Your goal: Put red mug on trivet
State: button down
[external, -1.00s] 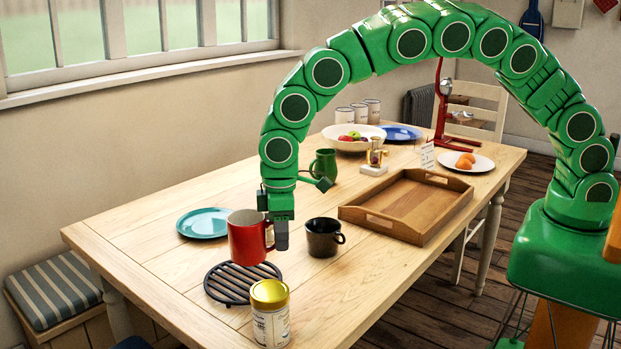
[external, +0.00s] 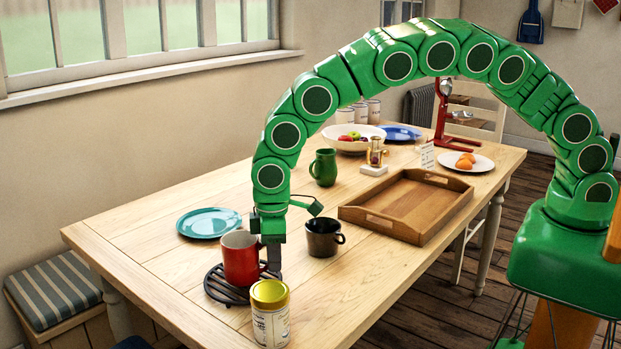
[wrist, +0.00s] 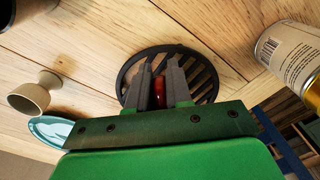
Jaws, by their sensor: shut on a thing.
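The red mug (external: 241,258) is upright over the black slatted trivet (external: 217,287) in the external view, its base at or just above the slats; I cannot tell if it touches. My gripper (external: 273,262) points down at the mug's right side and is shut on its handle. In the wrist view, a small red part (wrist: 159,92) shows between the fingers of my gripper (wrist: 158,88). The round trivet (wrist: 206,75) lies behind them; the rest of the mug is hidden there.
A yellow-lidded canister (external: 270,318) stands close to the trivet's front right. A black mug (external: 323,240) stands to the right of my gripper. A teal plate (external: 208,223) lies behind, and a wooden tray (external: 408,204) lies further right. The table's front left is clear.

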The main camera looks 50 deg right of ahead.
jog(key=shift+f, duration=0.1)
jog(key=c, duration=1)
grip_release()
jog(key=shift+c, duration=0.2)
notch_tip(320, 180, up, 12)
jog(key=shift+r, duration=0.1)
